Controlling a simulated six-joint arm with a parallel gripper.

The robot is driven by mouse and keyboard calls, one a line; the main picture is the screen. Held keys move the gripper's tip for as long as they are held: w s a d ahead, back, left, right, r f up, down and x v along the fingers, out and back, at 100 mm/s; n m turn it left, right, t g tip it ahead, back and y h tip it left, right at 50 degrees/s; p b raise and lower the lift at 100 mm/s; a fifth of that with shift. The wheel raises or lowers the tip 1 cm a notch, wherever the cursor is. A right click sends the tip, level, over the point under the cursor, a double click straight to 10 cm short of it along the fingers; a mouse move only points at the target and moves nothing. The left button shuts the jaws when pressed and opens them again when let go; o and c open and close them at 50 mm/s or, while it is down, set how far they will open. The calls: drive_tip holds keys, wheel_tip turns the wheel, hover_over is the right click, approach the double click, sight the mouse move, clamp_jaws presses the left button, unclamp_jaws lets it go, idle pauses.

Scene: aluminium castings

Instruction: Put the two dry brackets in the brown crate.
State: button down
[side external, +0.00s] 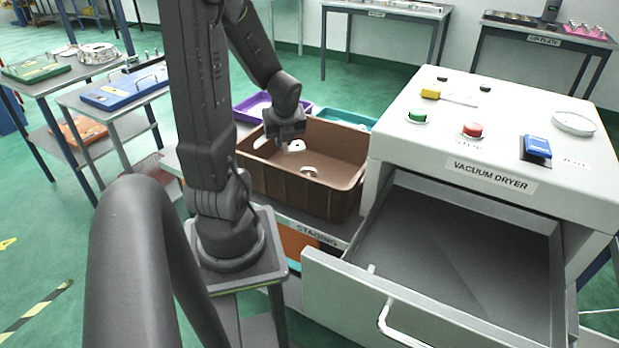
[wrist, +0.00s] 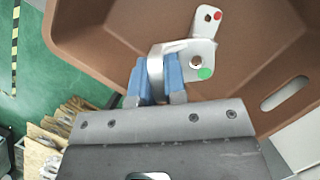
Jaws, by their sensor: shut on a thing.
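The brown crate (side external: 310,196) stands on the staging bench, left of the vacuum dryer. My gripper (side external: 284,142) is over the crate's left part. In the wrist view my gripper's blue fingertips (wrist: 158,82) are shut on a silver bracket (wrist: 180,54) with a hole and a green dot. This held bracket (side external: 297,145) also shows in the side view, at the fingertips. A second bracket (side external: 309,170) lies inside the crate. In the wrist view this bracket (wrist: 204,24) has a red dot and is partly hidden behind the held one.
The vacuum dryer (side external: 490,150) is close on the right; its open drawer (side external: 450,265) looks empty. A purple bin (side external: 262,103) and a teal bin (side external: 345,117) stand behind the crate. Side tables with a blue tray (side external: 125,88) and a green tray (side external: 35,68) are at left.

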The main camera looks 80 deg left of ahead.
drive_tip(key=shift+w+f, duration=0.1)
drive_tip(key=shift+f, duration=0.35)
drive_tip(key=shift+w+d+f, duration=0.1)
drive_tip(key=shift+w+f, duration=0.15)
drive_tip(key=shift+f, duration=0.05)
drive_tip(key=w+d+f, duration=0.1)
drive_tip(key=w+f, duration=0.1)
drive_tip(key=w, duration=0.1)
drive_tip(key=w+d+f, duration=0.1)
drive_tip(key=w+f, duration=0.1)
drive_tip(key=w, duration=0.1)
drive_tip(key=w+d+f, duration=0.1)
drive_tip(key=w+f, duration=0.1)
drive_tip(key=w, duration=0.2)
drive_tip(key=shift+w+d+f, duration=0.1)
drive_tip(key=shift+d+f, duration=0.15)
drive_tip(key=shift+d, duration=0.05)
drive_tip(key=shift+w+f, duration=0.1)
drive_tip(key=shift+f, duration=1.9)
drive_tip(key=shift+f, duration=0.1)
drive_tip(key=c, duration=1.4)
unclamp_jaws()
drive_tip(key=shift+c, duration=0.2)
